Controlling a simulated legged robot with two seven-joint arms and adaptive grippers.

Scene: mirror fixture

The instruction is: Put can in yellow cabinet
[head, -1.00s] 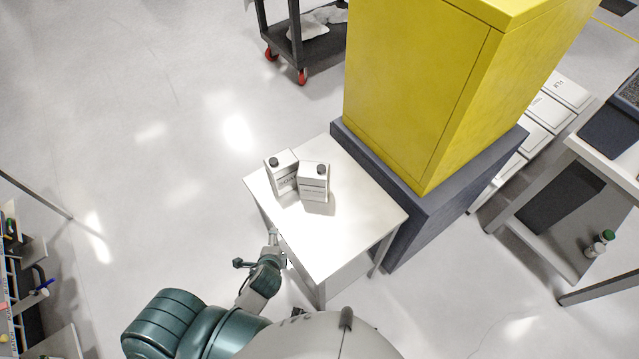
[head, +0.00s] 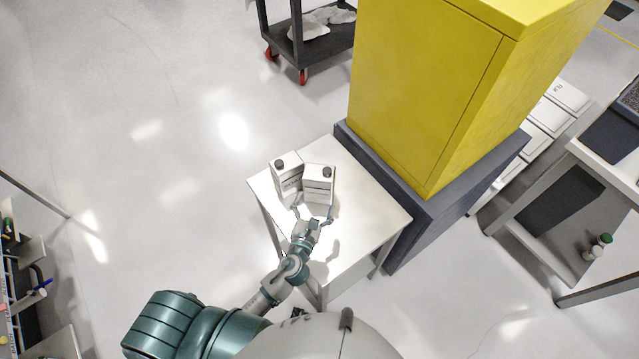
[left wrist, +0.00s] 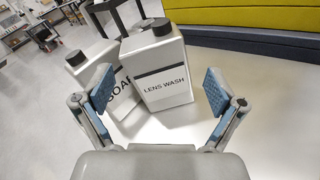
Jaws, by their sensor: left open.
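Two white cans with black caps stand side by side on a small white table (head: 368,205). The right one, labelled LENS WASH (left wrist: 160,80), also shows in the head view (head: 319,178). The left one, labelled SOAP (left wrist: 108,78), is partly behind it and also shows in the head view (head: 286,175). My left gripper (head: 314,213) is open in front of the LENS WASH can. In the left wrist view its blue-padded fingers (left wrist: 158,92) are spread to both sides of that can, with no contact visible. The yellow cabinet (head: 420,85) is closed. My right gripper is not in view.
The cabinet stands on a dark grey base (head: 440,215) touching or close to the table's right side. A black cart (head: 297,45) with red wheels stands at the back. A grey workbench (head: 590,190) is at the right. The table's front right is clear.

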